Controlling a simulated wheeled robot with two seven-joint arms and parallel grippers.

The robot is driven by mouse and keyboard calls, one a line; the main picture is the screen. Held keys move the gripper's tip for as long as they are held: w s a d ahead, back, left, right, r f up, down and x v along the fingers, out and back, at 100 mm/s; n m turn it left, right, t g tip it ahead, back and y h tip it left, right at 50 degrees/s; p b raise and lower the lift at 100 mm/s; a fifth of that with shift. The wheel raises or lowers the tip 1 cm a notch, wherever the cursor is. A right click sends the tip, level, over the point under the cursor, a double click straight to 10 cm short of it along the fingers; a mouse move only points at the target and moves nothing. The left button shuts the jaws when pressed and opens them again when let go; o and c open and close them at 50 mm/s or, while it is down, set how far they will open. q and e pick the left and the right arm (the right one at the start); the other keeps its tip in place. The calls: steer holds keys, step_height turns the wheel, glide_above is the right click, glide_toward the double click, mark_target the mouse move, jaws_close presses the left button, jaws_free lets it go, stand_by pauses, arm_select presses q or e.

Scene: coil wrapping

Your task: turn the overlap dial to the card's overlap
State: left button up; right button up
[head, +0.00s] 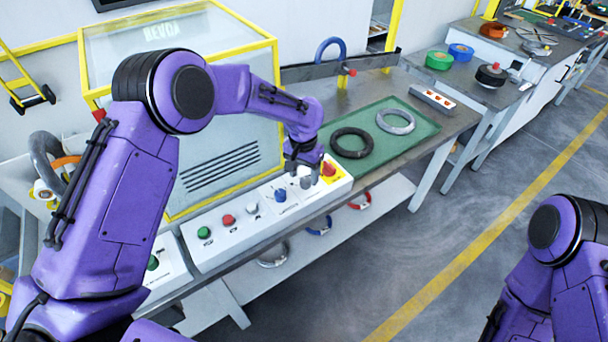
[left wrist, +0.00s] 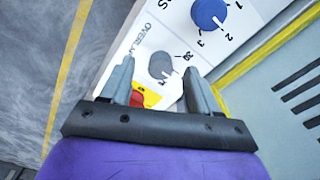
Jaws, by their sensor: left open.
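The overlap dial is a grey knob (left wrist: 162,65) on the white control panel, with "OVERLAP" printed beside it in the left wrist view. My left gripper (left wrist: 160,80) is open, with its two fingers on either side of the grey knob in that view; I cannot tell whether they touch it. In the head view my left gripper (head: 305,172) is over the right part of the control panel (head: 237,238) and partly hides the knob. A blue knob (left wrist: 208,14) with printed numbers sits beside the grey one. No card with an overlap value is readable. My right gripper is out of view.
A red button on a yellow plate (head: 329,170) is close to the left gripper. Green and red buttons (head: 228,220) line the panel. A yellow-framed machine guard (head: 225,170) rises behind. A green mat (head: 395,122) holds a black and a grey ring.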

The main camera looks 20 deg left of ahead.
mark_target(305, 180)
arm_select(q)
steer(key=f, duration=0.1)
steer(key=w+f, duration=0.1)
steer(key=f, duration=0.2)
steer(key=shift+w, duration=0.3)
steer(key=shift+s+r, duration=0.3)
steer(key=shift+s, duration=0.05)
steer(key=shift+c, duration=1.2)
steer(key=c, duration=0.8)
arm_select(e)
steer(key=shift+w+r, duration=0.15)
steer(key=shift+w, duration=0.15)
